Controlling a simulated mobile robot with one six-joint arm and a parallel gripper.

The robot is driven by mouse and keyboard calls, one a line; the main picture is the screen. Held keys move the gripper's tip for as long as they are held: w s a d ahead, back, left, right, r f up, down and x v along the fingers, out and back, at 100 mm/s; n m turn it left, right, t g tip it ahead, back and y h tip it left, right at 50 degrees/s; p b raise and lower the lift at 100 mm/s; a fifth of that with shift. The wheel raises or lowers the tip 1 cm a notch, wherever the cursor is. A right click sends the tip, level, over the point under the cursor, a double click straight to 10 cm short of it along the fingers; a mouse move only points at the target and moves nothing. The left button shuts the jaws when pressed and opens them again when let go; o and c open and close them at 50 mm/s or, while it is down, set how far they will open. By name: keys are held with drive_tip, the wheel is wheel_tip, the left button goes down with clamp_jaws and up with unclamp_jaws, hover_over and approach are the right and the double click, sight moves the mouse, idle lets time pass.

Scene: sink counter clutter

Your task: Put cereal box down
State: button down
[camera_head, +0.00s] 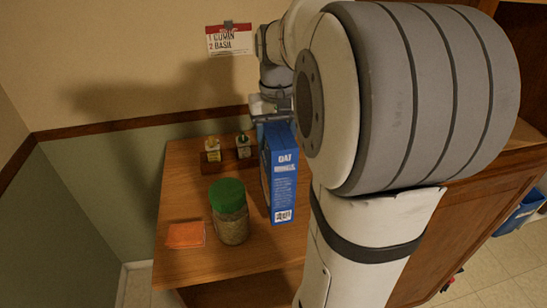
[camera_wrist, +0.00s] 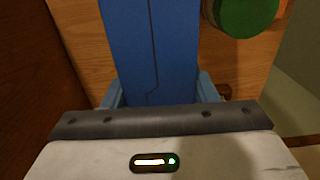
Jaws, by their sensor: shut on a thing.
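The blue cereal box (camera_head: 282,180) with "OAT" lettering stands upright at the wooden counter (camera_head: 180,270), right of the green-lidded jar. I cannot tell for sure whether its base touches the wood. My gripper (camera_head: 268,118) is at the box's far upper end, partly hidden behind my arm. In the wrist view, the blue box (camera_wrist: 150,50) lies between the two light-blue fingers of my gripper (camera_wrist: 158,92), which are shut on it.
A jar with a green lid (camera_head: 229,210) stands left of the box; its lid also shows in the wrist view (camera_wrist: 245,12). Two small spice jars (camera_head: 212,150) (camera_head: 243,146) are at the back. An orange square (camera_head: 186,235) lies front left. A "CUMIN, BASIL" note (camera_head: 230,40) hangs on the wall.

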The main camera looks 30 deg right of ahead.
drive_tip(key=shift+s+d+f, duration=0.1)
drive_tip(key=shift+d+f, duration=0.05)
drive_tip(key=shift+f, duration=2)
drive_tip(key=shift+f, duration=0.15)
drive_tip(key=c, duration=0.6)
unclamp_jaws()
